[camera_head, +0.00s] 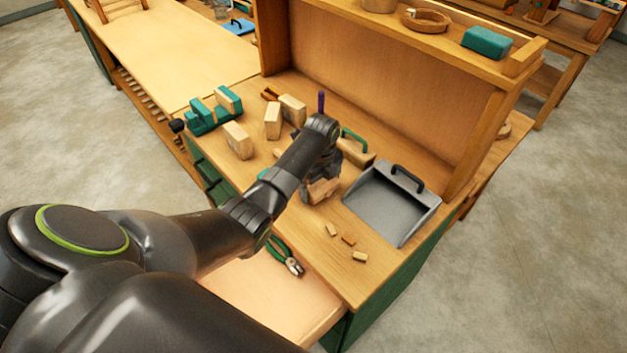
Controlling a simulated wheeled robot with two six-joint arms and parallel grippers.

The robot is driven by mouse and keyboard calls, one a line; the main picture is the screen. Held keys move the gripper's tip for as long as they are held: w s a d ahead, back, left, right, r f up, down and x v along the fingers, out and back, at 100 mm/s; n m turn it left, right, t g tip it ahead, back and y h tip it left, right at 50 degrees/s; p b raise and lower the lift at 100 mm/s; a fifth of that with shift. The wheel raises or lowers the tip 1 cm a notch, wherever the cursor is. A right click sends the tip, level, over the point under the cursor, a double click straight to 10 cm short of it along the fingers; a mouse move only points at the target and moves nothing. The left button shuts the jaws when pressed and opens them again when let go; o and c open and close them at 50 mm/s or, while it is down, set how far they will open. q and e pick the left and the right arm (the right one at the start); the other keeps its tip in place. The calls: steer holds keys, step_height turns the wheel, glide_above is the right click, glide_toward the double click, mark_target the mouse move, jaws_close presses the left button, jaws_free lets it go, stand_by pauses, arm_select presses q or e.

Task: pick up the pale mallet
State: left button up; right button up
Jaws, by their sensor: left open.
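My left arm reaches in from the left, and its gripper (318,178) points down over the workbench (382,262). It is open. A light wooden piece (324,191), which may be the head of the pale mallet, lies right at the fingers. The gripper and wrist hide much of it, so I cannot tell its full shape or whether the fingers touch it. No handle can be made out clearly. My right gripper is not in view.
A grey dustpan (388,208) lies right of the gripper, with small wood offcuts (348,240) in front. A raised shelf (390,75) closes the back.

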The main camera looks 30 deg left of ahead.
arm_select(q)
steer(key=c, duration=1)
steer(key=shift+o, duration=0.2)
steer(key=shift+w+r, duration=0.1)
